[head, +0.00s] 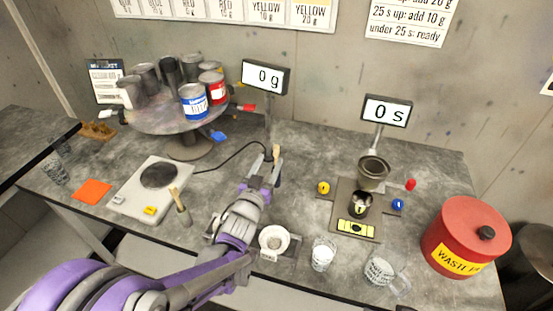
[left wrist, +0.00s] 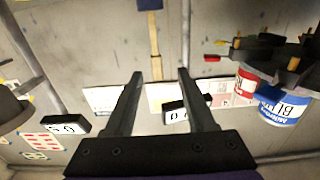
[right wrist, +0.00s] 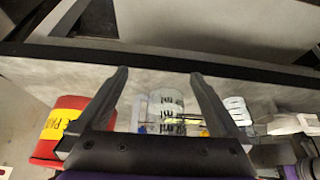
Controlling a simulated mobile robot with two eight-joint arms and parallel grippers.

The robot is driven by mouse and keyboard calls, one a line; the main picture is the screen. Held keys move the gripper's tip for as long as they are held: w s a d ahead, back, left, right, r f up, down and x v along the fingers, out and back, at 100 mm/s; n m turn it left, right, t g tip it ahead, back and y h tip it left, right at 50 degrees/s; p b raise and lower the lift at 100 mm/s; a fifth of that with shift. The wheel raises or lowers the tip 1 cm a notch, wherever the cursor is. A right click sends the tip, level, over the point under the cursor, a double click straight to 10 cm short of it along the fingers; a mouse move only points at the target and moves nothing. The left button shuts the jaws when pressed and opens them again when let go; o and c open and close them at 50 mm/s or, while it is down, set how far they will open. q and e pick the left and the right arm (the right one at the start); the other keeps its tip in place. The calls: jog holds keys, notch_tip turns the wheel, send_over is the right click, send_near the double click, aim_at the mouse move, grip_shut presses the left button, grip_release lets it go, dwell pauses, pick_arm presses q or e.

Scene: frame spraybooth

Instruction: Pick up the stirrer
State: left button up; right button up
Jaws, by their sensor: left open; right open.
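A wooden stick (head: 276,153), which may be the stirrer, shows at the tip of my left gripper (head: 269,165) in the head view. In the left wrist view, the wooden stick (left wrist: 154,45) has a blue end at the top edge, and its other end lies between the open fingertips (left wrist: 160,73). I cannot tell whether they touch. Another wooden-handled tool (head: 175,194) stands in a small grey holder (head: 184,215) beside the scale. My right gripper (right wrist: 158,73) is open, out of the head view; a clear marked beaker (right wrist: 165,108) shows between its fingers.
A round stand (head: 150,118) carries several cans at the back left. The scale (head: 133,195), white bowl (head: 274,242), glass beaker (head: 323,255), pitcher (head: 379,271), dark cup (head: 373,173) and red waste can (head: 465,232) crowd the bench. Free bench shows right of the scale.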

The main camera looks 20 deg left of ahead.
aim_at(275, 153)
pick_arm(q)
jog(key=w, duration=0.2)
jog(key=w+p, duration=0.1)
jog(key=w, duration=0.3)
jog(key=shift+d+p, duration=0.3)
pick_arm(e)
jog(key=shift+w+r, duration=0.25)
jog(key=shift+r, duration=0.3)
jog(key=shift+w+r, duration=0.2)
jog(key=shift+r, duration=0.35)
pick_arm(q)
jog(key=shift+s+r, duration=0.1)
jog(key=shift+s, duration=0.05)
pick_arm(e)
jog(key=shift+s, duration=0.1)
pick_arm(q)
grip_shut()
